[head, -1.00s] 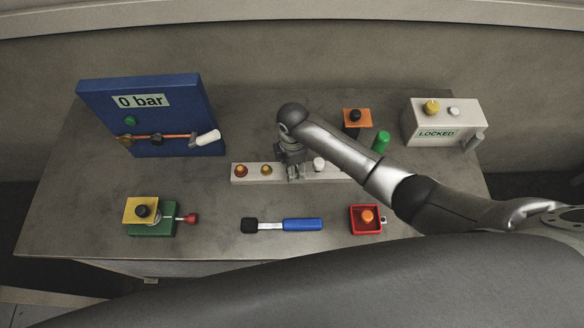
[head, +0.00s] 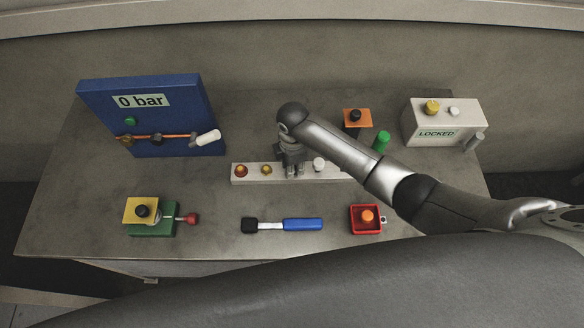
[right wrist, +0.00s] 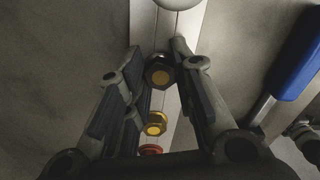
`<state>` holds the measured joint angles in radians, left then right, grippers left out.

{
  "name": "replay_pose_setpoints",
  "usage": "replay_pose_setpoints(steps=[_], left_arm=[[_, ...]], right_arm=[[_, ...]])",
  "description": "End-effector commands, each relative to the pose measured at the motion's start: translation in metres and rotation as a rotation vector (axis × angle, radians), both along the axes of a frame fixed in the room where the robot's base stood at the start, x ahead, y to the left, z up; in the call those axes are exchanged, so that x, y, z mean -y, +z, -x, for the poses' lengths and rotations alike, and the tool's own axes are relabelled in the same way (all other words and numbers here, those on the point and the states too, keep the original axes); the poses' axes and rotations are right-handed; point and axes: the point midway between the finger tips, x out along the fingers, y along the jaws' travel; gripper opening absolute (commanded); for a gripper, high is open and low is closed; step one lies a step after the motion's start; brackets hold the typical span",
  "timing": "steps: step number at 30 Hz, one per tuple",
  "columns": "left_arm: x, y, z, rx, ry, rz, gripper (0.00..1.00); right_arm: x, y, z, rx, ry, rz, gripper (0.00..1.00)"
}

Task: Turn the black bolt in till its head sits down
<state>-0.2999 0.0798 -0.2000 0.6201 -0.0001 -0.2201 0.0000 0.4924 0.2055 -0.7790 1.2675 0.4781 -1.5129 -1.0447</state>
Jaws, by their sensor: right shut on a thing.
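The black bolt (right wrist: 159,73), dark with a tan centre on its head, stands in the pale rail (head: 246,179). In the right wrist view it sits between my right fingertips. My right gripper (head: 292,172) points down at the middle of the rail, and its fingers (right wrist: 159,66) are shut on the bolt. In the head view the gripper hides the bolt. I cannot tell how much gap is left under its head. My left gripper is in neither view now.
On the rail, a yellow bolt (head: 266,170) and a red one (head: 241,171) stand left of my gripper, and a white one (head: 319,164) close on its right. A blue-handled tool (head: 302,224) and a red tray (head: 353,229) lie in front. A green cylinder (head: 381,141) stands behind my arm.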

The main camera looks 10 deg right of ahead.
Motion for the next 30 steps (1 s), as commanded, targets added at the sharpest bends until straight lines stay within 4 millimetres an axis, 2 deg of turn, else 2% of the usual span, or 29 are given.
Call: replay_pose_setpoints(steps=[5,21,25,30], left_arm=[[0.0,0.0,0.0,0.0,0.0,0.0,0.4],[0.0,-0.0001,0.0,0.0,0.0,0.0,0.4],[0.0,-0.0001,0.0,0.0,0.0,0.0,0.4],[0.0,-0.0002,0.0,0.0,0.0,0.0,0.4]], right_arm=[[-0.0006,-0.0004,0.0007,-0.001,-0.071,-0.001,0.0],[-0.0015,-0.0013,0.0026,-0.002,-0.768,-0.001,0.0],[-0.0013,-0.0012,0.0025,-0.001,-0.861,-0.001,0.0],[-0.0011,-0.0014,0.0025,-0.001,-0.877,-0.001,0.0]])
